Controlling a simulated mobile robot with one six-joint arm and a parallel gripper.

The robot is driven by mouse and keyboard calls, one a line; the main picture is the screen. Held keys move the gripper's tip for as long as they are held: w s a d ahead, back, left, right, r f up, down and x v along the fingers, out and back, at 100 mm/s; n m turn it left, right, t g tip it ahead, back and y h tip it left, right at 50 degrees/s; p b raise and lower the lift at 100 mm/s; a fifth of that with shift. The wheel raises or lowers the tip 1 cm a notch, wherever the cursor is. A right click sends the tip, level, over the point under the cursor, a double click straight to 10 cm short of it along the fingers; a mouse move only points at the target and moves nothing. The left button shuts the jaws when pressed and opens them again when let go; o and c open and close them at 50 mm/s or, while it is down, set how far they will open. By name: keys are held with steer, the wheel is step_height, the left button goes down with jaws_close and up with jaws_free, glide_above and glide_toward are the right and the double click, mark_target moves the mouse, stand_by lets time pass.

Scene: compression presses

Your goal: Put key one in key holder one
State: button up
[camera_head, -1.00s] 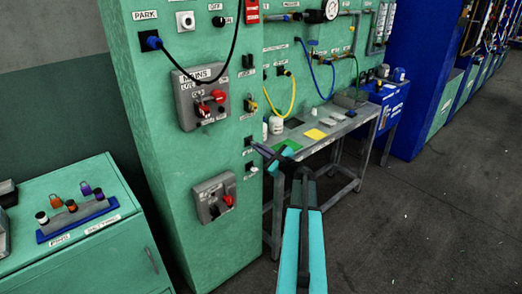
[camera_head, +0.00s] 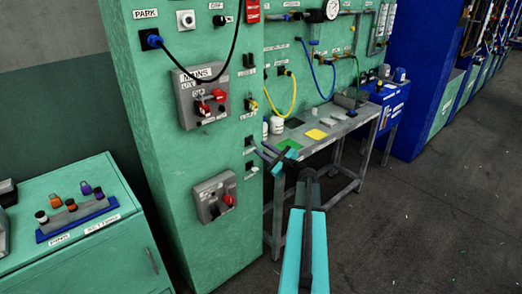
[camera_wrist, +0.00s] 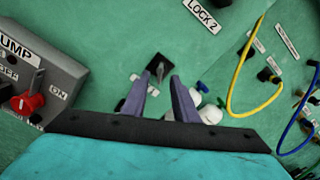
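My gripper (camera_head: 262,154) is in front of the green panel, to the right of the lower grey switch box. In the wrist view, its two purple-grey fingers (camera_wrist: 160,83) are spread apart. Between and just beyond the fingertips is a small black square fitting (camera_wrist: 161,66) on the panel, with a grey key-like piece on it. I cannot tell whether this is key one or part of a holder, and no contact with the fingers is visible. A "LOCK 2" label (camera_wrist: 201,14) is higher up.
The PUMP switch box (camera_wrist: 35,85) with a red knob stands out at left in the wrist view. Yellow (camera_wrist: 234,90) and blue (camera_wrist: 296,135) cables hang at right. A grey workbench (camera_head: 345,127) with white pots stands right of the panel. The floor at right is clear.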

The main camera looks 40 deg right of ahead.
steer(key=s+b, duration=0.2)
steer(key=s, duration=0.9)
steer(key=shift+s+a, duration=0.35)
steer(key=shift+a, duration=0.05)
stand_by(0.4)
steer(key=w+a+f+n+g+y, duration=0.4)
steer(key=a+f+n, duration=0.1)
steer(key=a+f, duration=0.8)
steer(key=w+a+f+n+g+y, duration=0.3)
steer(key=a+f+n+g, duration=0.15)
steer(key=a+f, duration=0.85)
steer(key=s+a+f+n+g, duration=0.2)
steer(key=a+f, duration=0.2)
steer(key=a, duration=0.2)
steer(key=s+a+f+n+g+y, duration=0.1)
steer(key=s+a+f+n+g, duration=0.15)
steer(key=a, duration=0.45)
steer(key=s+a+f+n+g, duration=0.1)
steer(key=s+a+f+n, duration=0.25)
steer(key=a, duration=0.25)
steer(key=s+a+f+n+g+h, duration=0.3)
steer(key=s+f+n, duration=0.3)
steer(key=s, duration=0.5)
steer(key=s+a+f+n+g+h, duration=0.3)
steer(key=s+a+f+n+g, duration=0.3)
steer(key=s, duration=0.6)
steer(key=shift+f+n+g+h, duration=0.3)
steer(key=shift+f+n+h, duration=0.1)
steer(key=shift+f+n, duration=0.3)
